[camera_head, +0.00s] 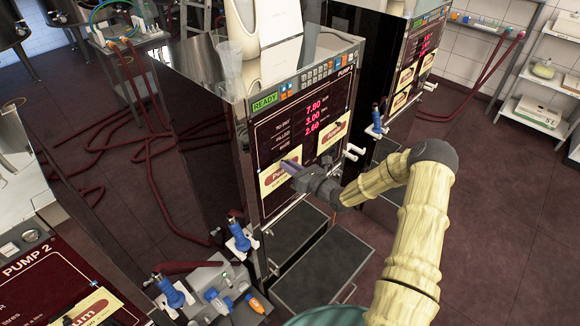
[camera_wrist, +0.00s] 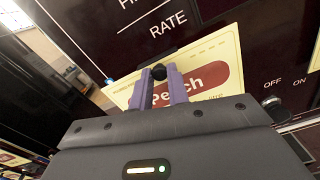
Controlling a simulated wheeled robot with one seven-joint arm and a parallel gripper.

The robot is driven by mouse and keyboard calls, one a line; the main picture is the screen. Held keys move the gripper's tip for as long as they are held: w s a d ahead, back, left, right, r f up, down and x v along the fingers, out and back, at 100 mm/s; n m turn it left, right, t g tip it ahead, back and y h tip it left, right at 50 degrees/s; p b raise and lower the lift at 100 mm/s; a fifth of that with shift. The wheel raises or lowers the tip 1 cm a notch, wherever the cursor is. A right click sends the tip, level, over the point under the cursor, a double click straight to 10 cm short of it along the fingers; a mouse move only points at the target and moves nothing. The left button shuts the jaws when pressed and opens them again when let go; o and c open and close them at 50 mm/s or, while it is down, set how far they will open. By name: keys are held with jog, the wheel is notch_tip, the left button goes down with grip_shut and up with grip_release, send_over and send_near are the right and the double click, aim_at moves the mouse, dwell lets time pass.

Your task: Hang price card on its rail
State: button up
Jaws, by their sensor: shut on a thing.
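The price card, cream-yellow with a red label reading "Peach" (camera_wrist: 218,76), lies close against the dark front panel of a pump in the wrist view. The same card (camera_head: 271,180) shows at the lower left of the READY pump's panel in the head view, partly covered by my gripper. My gripper (camera_head: 291,166) is at the card's front. Its two purple fingers (camera_wrist: 166,86) are shut on a dark knob or tab at the card's upper part. The rail is hidden, and I cannot tell whether the card rests on it.
A second yellow card (camera_head: 333,133) sits higher right on the same panel. A switch lever (camera_wrist: 272,104) juts out right of the card.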

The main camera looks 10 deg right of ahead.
jog(key=shift+f+b, duration=0.45)
jog(key=shift+f, duration=0.3)
dwell(0.5)
jog(key=o, duration=0.9)
jog(key=b+v, duration=0.5)
jog(key=v, duration=1.2)
jog(key=shift+s+d+r+b, duration=0.1)
jog(key=shift+s+b, duration=0.05)
jog(key=shift+b, duration=0.2)
